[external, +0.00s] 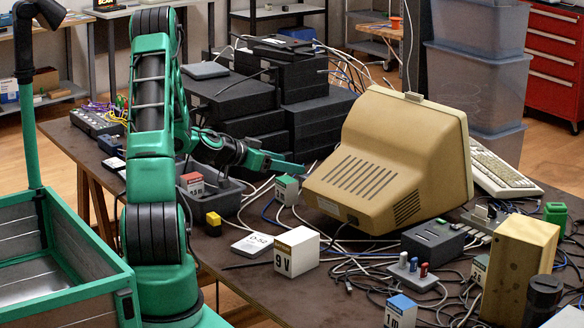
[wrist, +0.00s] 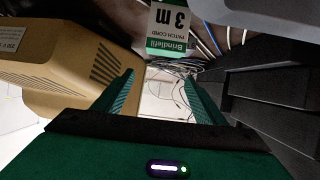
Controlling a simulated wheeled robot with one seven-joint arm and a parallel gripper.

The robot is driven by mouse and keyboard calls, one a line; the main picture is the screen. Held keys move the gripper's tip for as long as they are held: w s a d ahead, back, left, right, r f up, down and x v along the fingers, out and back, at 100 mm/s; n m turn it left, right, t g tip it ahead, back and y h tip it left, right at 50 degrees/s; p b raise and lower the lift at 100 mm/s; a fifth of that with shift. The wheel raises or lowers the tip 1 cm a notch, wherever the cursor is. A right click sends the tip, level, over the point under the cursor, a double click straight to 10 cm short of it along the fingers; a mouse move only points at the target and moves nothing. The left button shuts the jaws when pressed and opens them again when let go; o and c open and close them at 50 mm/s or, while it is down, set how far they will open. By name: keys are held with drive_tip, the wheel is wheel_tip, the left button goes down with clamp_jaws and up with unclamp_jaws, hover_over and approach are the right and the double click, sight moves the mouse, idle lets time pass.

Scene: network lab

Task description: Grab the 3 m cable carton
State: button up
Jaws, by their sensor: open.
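In the external view my gripper (external: 285,164) reaches right, above and behind that carton.
A beige monitor (external: 385,160) stands close right of the gripper. Stacked black devices (external: 255,105) stand behind it. A red-labelled carton (external: 192,184) sits in a dark tray, and a 9 V box (external: 292,252) and a blue-topped carton (external: 400,312) stand nearer. Loose cables cover much of the table.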

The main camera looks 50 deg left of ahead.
sight(285, 180)
wheel_tip(285, 180, down, 5)
drive_tip(key=shift+r, duration=0.15)
drive_tip(key=shift+x, duration=2.5)
drive_tip(key=shift+c, duration=0.6)
drive_tip(key=c, duration=1.1)
